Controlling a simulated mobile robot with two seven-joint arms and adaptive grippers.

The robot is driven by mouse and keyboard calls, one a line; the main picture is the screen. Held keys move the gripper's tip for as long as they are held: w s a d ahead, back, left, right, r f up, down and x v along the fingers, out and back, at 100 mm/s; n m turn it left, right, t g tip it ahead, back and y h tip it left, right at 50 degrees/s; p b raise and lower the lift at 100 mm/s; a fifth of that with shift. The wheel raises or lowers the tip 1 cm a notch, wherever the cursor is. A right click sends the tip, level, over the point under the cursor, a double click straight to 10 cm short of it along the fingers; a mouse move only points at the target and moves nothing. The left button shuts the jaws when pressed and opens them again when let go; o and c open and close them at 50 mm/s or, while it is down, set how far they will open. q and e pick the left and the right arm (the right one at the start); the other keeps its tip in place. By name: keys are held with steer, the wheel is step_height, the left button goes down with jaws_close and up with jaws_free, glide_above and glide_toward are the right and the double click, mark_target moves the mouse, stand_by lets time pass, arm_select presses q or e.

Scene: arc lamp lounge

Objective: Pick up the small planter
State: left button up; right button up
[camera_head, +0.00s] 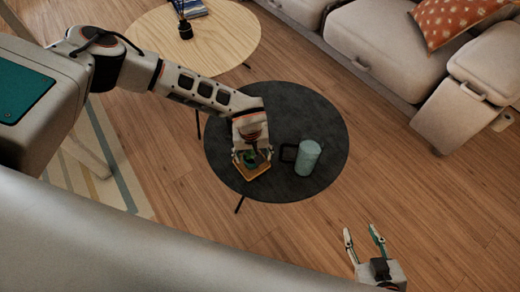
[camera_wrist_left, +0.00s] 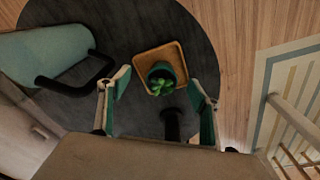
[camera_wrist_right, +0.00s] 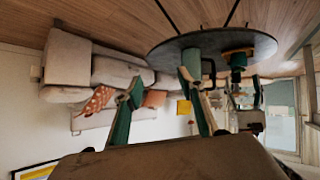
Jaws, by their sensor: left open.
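The small planter, a dark green pot with a green succulent (camera_wrist_left: 161,78), sits on a square wooden tray (camera_wrist_left: 148,59) on the round dark table (camera_head: 325,112). In the head view, my left gripper (camera_head: 251,158) is over the tray and partly hides the planter. In the left wrist view, its fingers (camera_wrist_left: 159,80) are apart, with the planter seen between their tips; no clear contact shows. My right gripper (camera_head: 363,236) is open and empty, in front of the table to the right. It also shows open in the right wrist view (camera_wrist_right: 163,88).
A blue-green mug (camera_head: 308,158) with a black handle stands close to the right of the tray. A light wooden table (camera_head: 225,38) is behind, and a grey sofa (camera_head: 372,48) is at the back right. Bare table surface lies behind the mug.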

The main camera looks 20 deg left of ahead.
mark_target(250, 155)
arm_select(q)
steer(key=shift+w+a, duration=0.7)
steer(key=shift+w, duration=0.05)
steer(key=shift+w+a+f+y, duration=0.15)
steer(key=shift+f+y, duration=0.05)
steer(key=shift+y, duration=0.1)
steer(key=shift+f+b, duration=0.45)
steer(key=shift+f, duration=1.05)
steer(key=f, duration=0.1)
steer(key=f+b, duration=0.2)
steer(key=shift+w+f, duration=0.25)
steer(key=shift+f, duration=0.15)
steer(key=shift+w+f, duration=0.15)
steer(key=shift+f, duration=0.1)
steer(key=shift+w+r, duration=0.15)
steer(key=shift+r, duration=0.05)
steer(key=c, duration=1.4)
arm_select(e)
steer(key=shift+a+f, duration=0.4)
steer(key=shift+a, duration=0.1)
